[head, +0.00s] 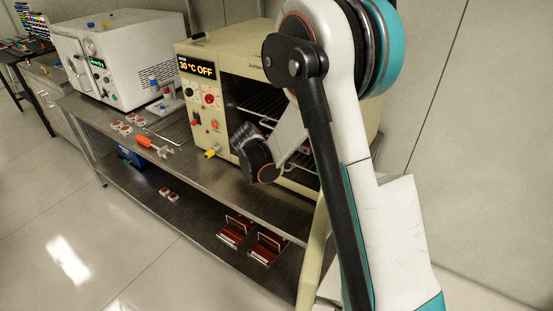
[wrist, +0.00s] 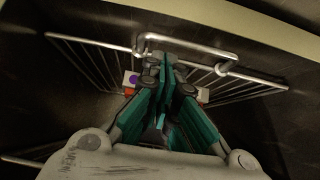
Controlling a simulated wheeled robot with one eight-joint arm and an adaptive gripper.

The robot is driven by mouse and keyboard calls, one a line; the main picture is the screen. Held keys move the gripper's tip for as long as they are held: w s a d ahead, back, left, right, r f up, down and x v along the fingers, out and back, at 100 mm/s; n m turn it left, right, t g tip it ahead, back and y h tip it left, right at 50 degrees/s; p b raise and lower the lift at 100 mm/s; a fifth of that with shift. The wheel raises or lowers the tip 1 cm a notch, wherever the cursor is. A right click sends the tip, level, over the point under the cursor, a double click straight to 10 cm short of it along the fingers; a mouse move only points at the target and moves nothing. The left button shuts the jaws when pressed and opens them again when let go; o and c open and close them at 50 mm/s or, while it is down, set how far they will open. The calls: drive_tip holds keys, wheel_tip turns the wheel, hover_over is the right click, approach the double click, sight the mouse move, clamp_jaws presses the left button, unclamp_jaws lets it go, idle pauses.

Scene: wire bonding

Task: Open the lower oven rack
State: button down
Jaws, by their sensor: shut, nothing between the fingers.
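The cream oven (head: 222,75) stands open, and its display reads 30 °C OFF. Wire racks (head: 262,108) show inside it, partly hidden behind my arm. In the wrist view a wire rack (wrist: 85,60) has a raised loop handle (wrist: 190,40) along its front bar. My gripper (wrist: 165,65) is shut and empty, with its teal fingers together and the tips close to that handle. I cannot tell whether they touch it. More rack bars show at the lower left of the wrist view. I cannot tell for sure which rack is the lower one.
A cream panel (head: 312,258), seen nearly edge-on, stands below the oven front. A white oven (head: 125,50), a red-orange tool (head: 153,146) and small red-and-white parts share the metal bench (head: 190,165). Red-brown trays (head: 268,247) lie on the shelf below. Open floor lies in front.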

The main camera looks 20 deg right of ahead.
drive_tip(key=shift+b+x, duration=0.35)
drive_tip(key=shift+x, duration=1.15)
drive_tip(key=shift+a, duration=0.1)
